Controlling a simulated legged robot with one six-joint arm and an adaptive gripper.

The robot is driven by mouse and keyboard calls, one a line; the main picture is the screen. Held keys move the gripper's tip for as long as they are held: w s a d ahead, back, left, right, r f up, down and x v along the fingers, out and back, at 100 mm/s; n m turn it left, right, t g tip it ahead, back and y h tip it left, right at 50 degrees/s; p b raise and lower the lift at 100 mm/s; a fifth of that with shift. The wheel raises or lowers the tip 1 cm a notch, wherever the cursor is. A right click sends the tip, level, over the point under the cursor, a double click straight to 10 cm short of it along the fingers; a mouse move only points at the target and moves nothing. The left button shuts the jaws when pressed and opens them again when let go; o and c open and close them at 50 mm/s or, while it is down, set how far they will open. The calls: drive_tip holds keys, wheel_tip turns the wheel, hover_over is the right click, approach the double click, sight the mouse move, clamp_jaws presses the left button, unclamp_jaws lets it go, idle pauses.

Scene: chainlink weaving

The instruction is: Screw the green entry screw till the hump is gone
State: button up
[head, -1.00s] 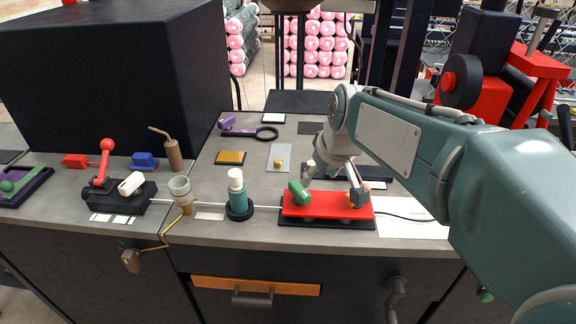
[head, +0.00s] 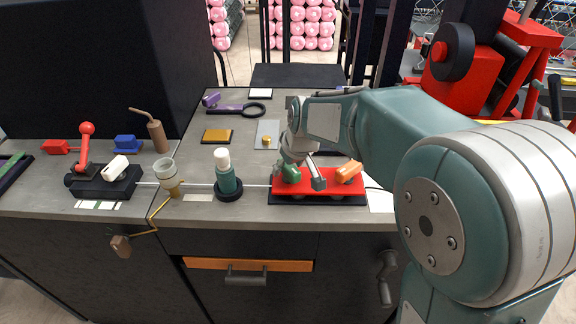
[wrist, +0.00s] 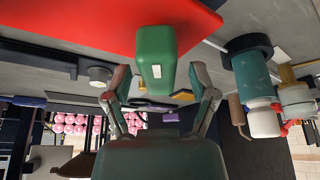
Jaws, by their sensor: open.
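The green entry screw (head: 291,173) is a green knob at the left end of the red plate (head: 330,187). In the wrist view the green screw (wrist: 156,52) is a block with a white mark on its end, and the red plate (wrist: 75,25) lies behind it. My gripper (head: 303,178) is at the green screw. In the wrist view my gripper (wrist: 158,78) is open, with one finger on each side of the screw and a gap on both sides. I cannot make out a hump in the plate.
An orange knob (head: 349,172) sits at the plate's right end. A teal bottle with a white cap (head: 226,178) stands close to the left, with a funnel cup (head: 168,176) beyond it. A purple-handled magnifier (head: 236,107) lies behind. Bench top between is free.

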drive_tip(key=shift+f, duration=0.15)
clamp_jaws()
drive_tip(key=shift+m, duration=0.3)
drive_tip(key=shift+m+t+h, duration=0.3)
drive_tip(key=shift+m+h, duration=0.7)
drive_tip(key=shift+m, duration=1.5)
drive_tip(key=shift+f, duration=0.1)
unclamp_jaws()
